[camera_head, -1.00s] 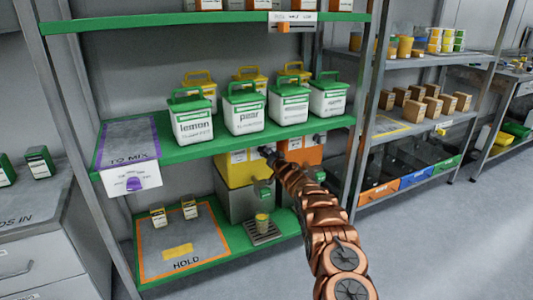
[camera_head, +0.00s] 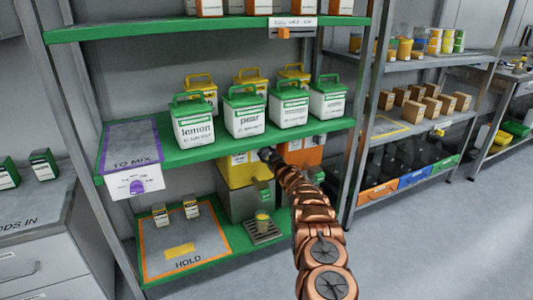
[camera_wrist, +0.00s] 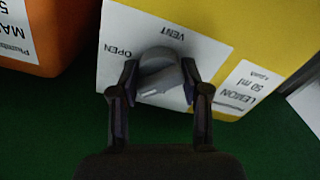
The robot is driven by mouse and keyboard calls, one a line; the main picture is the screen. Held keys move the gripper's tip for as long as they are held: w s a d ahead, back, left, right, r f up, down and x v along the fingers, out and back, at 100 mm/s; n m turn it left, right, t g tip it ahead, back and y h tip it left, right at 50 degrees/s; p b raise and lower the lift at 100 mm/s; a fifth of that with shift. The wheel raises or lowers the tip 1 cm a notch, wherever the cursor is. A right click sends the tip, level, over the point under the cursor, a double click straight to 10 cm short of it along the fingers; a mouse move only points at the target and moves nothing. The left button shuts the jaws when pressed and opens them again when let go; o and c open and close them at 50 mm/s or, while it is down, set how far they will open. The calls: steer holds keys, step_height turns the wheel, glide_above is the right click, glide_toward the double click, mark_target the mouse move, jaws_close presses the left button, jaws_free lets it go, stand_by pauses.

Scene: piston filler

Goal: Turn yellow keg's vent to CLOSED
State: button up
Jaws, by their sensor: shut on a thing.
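The yellow keg (camera_head: 236,172) stands under the green middle shelf board in the head view. In the wrist view the keg (camera_wrist: 262,35) fills the upper right, with a white vent label (camera_wrist: 118,35) that appears upside down. A grey vent knob (camera_wrist: 158,62) sits on this label, between the words VENT and OPEN and my right finger. My gripper (camera_wrist: 159,84) is shut on the knob, one finger on each side. The word CLOSED cannot be seen; the right finger covers part of the label. In the head view my gripper (camera_head: 267,154) reaches the keg's front.
An orange keg (camera_wrist: 45,35) stands close beside the yellow one. White tubs with green lids, such as the pear tub (camera_head: 245,117), stand on the board above. A small yellow cup (camera_head: 262,219) sits on a drip tray below. The floor at right is clear.

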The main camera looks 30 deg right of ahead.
steer(key=n+p, duration=0.1)
steer(key=n, duration=0.3)
steer(key=shift+n, duration=0.3)
steer(key=n+p, duration=0.1)
steer(key=n, duration=0.1)
steer(key=shift+r+n, duration=0.1)
steer(key=shift+n, duration=0.3)
steer(key=shift+n+p, duration=0.35)
steer(key=shift+n, duration=0.15)
steer(key=o, duration=1.1)
steer(key=shift+s, duration=0.1)
